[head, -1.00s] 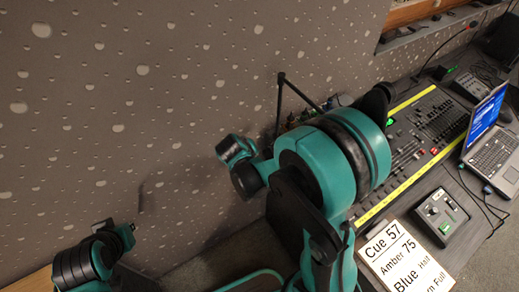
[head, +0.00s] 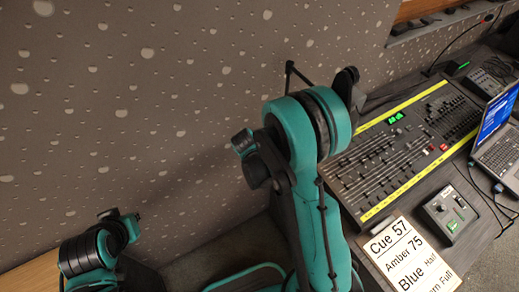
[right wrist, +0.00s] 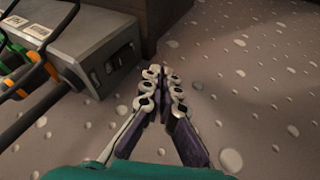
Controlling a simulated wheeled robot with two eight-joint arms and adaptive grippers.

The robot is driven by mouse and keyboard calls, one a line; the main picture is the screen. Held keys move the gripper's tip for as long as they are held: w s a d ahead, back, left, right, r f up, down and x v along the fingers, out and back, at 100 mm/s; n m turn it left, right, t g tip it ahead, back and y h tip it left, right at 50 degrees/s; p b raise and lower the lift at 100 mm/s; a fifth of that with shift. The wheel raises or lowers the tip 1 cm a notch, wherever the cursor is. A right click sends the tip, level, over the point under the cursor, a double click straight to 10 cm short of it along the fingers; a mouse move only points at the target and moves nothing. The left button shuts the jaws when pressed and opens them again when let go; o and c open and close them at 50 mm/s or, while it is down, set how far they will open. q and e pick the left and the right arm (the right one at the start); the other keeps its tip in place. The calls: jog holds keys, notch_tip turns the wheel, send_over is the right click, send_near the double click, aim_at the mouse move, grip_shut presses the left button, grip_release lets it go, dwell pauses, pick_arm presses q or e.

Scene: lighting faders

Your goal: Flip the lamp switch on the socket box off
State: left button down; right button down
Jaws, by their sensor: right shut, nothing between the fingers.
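A grey box (right wrist: 85,42) with cables plugged into it, which looks like the socket box, is at the upper left of the right wrist view. Its near end face carries a small dark rocker-like part (right wrist: 119,60), probably the lamp switch; its position is too small to read. My right gripper (right wrist: 162,82) is shut and empty, its fingertips to the right of that face and apart from it in the picture. In the head view my right arm hides the box and the right gripper. Only upper parts of my left arm show at the lower left; its gripper is out of view.
Black, green and orange cables (right wrist: 30,62) loop beside the box. A lighting console (head: 400,150) with yellow edges, a small control box (head: 449,213), a cue sign (head: 408,255) and a laptop (head: 498,130) lie on the right. The speckled wall (head: 120,120) is clear on the left.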

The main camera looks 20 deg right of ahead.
jog(key=shift+w+d+f+b, duration=0.15)
jog(key=shift+d+f, duration=0.1)
jog(key=shift+d, duration=0.5)
jog(key=shift+w+d+f+b, duration=0.2)
jog(key=shift+d+f, duration=0.05)
jog(key=shift+d, duration=0.5)
jog(key=shift+w+d+f+b, duration=0.15)
jog(key=shift+d+f, duration=0.1)
jog(key=shift+d, duration=0.5)
jog(key=shift+d+f+b, duration=0.15)
jog(key=shift+d+b, duration=0.15)
jog(key=shift+b, duration=0.1)
jog(key=shift+r+p, duration=0.5)
jog(key=shift+r, duration=0.35)
jog(key=shift+a, duration=0.1)
